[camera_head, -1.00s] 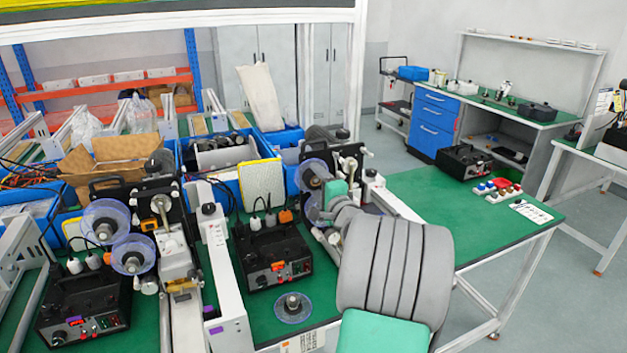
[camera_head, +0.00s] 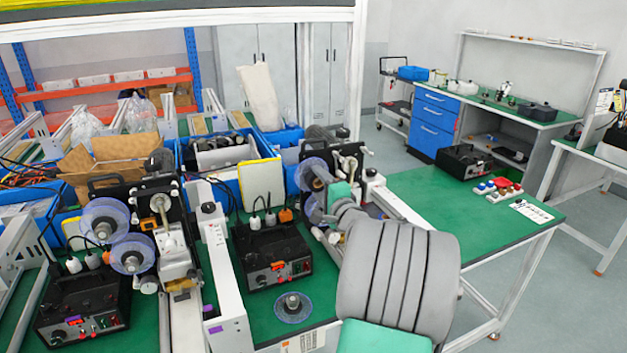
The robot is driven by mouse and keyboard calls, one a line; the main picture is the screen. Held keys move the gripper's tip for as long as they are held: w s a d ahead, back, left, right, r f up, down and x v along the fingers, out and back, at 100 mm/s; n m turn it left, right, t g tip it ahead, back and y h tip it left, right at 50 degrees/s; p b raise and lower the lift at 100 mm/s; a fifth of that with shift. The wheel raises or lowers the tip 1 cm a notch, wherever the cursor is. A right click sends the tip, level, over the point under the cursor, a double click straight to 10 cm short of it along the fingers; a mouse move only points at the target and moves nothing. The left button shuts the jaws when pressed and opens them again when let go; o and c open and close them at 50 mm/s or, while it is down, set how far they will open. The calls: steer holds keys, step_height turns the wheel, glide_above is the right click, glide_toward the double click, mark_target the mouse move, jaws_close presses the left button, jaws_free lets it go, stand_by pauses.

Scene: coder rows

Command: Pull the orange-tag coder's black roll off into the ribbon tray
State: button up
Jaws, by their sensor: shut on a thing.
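The right-hand coder (camera_head: 347,160) stands behind my wrist, with a clear bluish disc (camera_head: 312,174) on its upper spool. An orange tag (camera_head: 286,215) shows beside it, above a black control box (camera_head: 272,257). My gripper (camera_head: 318,208) is at the coder's lower spool, reaching in from the lower right. It is shut on the black roll (camera_head: 313,211), of which only a dark sliver shows. My wrist hides most of the fingers. A loose clear disc with a dark hub (camera_head: 293,307) lies on the green table. I cannot tell which container is the ribbon tray.
A second coder (camera_head: 160,235) with two clear discs stands at left, beside a white rail (camera_head: 222,285). Blue bins (camera_head: 284,138) and a yellow-edged pad (camera_head: 262,187) stand behind.

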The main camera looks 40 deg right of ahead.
steer(key=shift+b+v, duration=0.5)
steer(key=shift+v, duration=1.5)
